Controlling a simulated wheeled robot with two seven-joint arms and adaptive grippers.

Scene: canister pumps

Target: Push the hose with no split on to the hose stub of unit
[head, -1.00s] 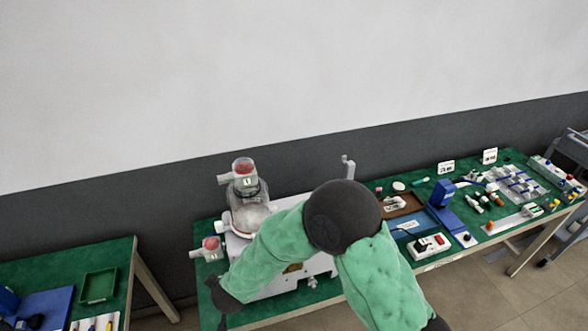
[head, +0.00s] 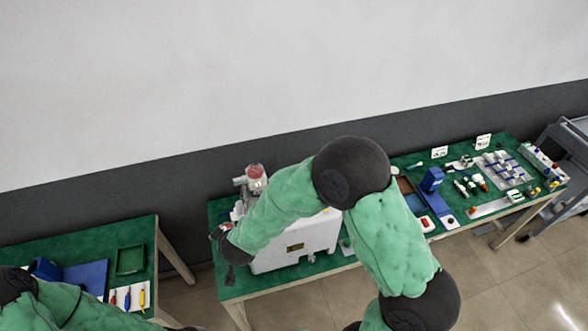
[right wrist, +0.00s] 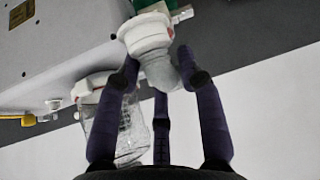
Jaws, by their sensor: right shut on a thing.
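The unit is a pale box (head: 300,240) on the green table, with a red-topped jar (head: 255,174) behind it. In the head view my right forearm covers part of the unit, and my right gripper (head: 230,272) is at its left end. In the right wrist view my right gripper (right wrist: 160,82) is shut on a translucent grey piece (right wrist: 158,72) below a white ringed cap (right wrist: 146,32). A clear jar (right wrist: 110,118) is beside the fingers. I cannot make out a hose or its stub. My left arm shows at the lower left; its gripper is out of view.
A second green table (head: 75,238) at the left holds a green tray (head: 131,260) and several coloured tools. Right of the unit are a blue stand (head: 431,180) and several small parts. A grey cart (head: 565,150) is at the far right. Floor separates the tables.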

